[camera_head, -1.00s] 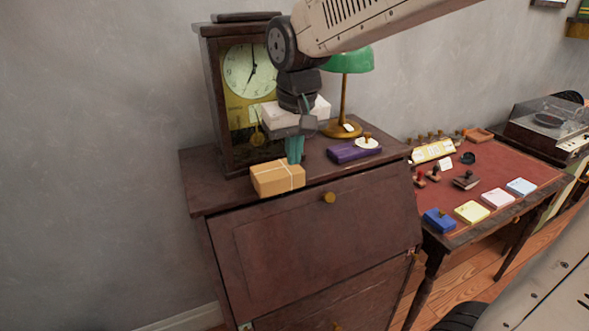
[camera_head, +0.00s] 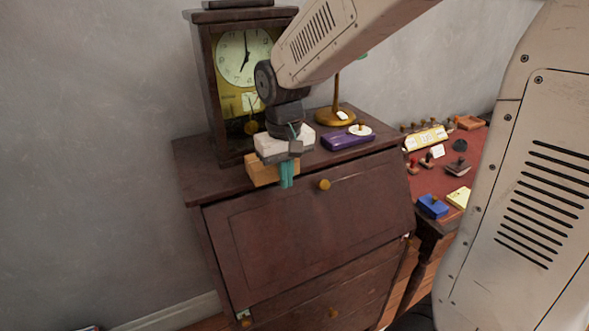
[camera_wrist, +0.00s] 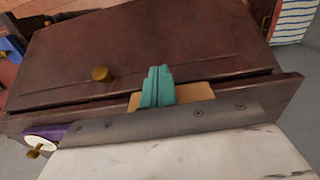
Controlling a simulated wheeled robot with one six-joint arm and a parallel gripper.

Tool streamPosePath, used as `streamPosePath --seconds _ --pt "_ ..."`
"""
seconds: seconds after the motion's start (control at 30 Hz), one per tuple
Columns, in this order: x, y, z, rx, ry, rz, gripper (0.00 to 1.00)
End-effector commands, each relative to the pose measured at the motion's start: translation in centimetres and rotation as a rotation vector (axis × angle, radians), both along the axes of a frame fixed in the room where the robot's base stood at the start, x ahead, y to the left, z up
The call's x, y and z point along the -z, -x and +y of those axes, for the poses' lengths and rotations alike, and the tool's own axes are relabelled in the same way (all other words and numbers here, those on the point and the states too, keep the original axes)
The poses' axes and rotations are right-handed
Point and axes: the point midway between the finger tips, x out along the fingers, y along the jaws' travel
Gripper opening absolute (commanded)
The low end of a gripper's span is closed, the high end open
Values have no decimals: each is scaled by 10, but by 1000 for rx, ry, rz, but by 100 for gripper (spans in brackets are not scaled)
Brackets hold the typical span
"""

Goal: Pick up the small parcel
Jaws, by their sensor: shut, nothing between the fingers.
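The small parcel (camera_head: 260,173) is a tan box on the front left of the dark wooden bureau's top (camera_head: 195,168). Part of it is hidden behind my gripper (camera_head: 287,183). The teal fingers are shut together and empty, and overlap the parcel's right part in the head view. In the wrist view the parcel (camera_wrist: 200,92) shows as a tan strip behind my gripper (camera_wrist: 158,80), mostly hidden by the grey gripper housing. I cannot tell whether the fingers touch it.
A tall clock (camera_head: 243,70) stands behind the parcel. A purple box (camera_head: 348,138) and a brass lamp base (camera_head: 336,117) are to the right. The bureau's sloping front has a brass knob (camera_head: 324,184). A red-topped desk (camera_head: 432,178) with stamps stands further right.

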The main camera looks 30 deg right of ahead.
Motion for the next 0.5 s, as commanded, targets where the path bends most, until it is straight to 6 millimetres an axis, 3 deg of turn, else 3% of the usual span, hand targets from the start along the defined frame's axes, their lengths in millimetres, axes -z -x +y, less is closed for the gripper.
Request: streamPosePath --seconds 0.17,0.5 --pt "0 -12 1 -1 0 0 0" --pt "-1 -13 2 -3 0 -1 0"
